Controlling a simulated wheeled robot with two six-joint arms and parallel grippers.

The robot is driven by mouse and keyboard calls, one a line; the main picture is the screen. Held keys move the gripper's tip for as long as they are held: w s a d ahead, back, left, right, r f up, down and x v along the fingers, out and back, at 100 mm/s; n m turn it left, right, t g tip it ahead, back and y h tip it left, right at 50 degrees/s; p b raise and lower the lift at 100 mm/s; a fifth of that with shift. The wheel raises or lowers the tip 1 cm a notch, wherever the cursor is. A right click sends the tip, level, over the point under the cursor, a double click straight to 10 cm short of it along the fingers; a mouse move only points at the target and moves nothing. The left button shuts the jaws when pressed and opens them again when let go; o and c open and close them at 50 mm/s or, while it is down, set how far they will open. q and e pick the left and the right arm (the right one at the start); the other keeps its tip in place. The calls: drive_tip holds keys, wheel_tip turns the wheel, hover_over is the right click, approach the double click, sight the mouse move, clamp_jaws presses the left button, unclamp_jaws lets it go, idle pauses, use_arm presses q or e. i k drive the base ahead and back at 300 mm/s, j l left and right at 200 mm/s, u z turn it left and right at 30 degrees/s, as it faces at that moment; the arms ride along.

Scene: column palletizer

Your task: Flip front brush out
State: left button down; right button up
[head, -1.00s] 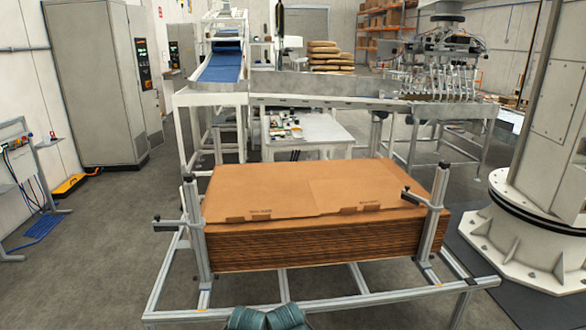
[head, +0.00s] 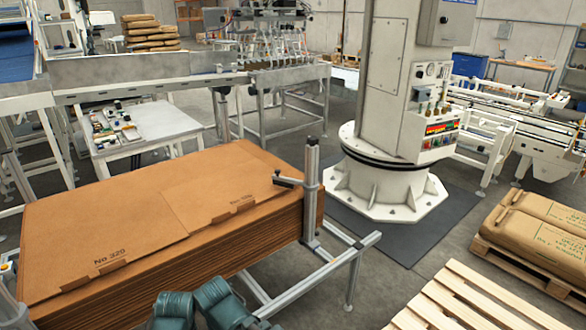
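No part is clearly recognisable as a front brush. A stack of brown cardboard sheets (head: 110,205) lies in a metal frame (head: 335,268) at the left front. An upright metal post (head: 310,195) stands at the stack's right corner. A short arm with a dark end (head: 287,181) sticks out from it to the left, over the cardboard; I cannot tell whether it is the brush. Teal parts of my own arms show at the bottom edge, in front of the stack. Neither gripper's fingers are visible.
A white robot column (head: 385,100) on a round base stands behind the frame. A wooden pallet with brown sacks (head: 535,235) is at the right, and a slatted pallet (head: 490,300) is in the right foreground. Grey floor is free between frame and pallets.

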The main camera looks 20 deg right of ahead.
sight(280, 181)
drive_tip(key=i+z, duration=0.2)
drive_tip(key=z, duration=0.25)
drive_tip(key=i+z, duration=0.2)
drive_tip(key=z, duration=0.2)
drive_tip(key=i+z, duration=0.2)
drive_tip(key=z, duration=0.25)
drive_tip(key=i+j+z, duration=0.15)
drive_tip(key=i+z, duration=0.15)
drive_tip(key=z, duration=0.15)
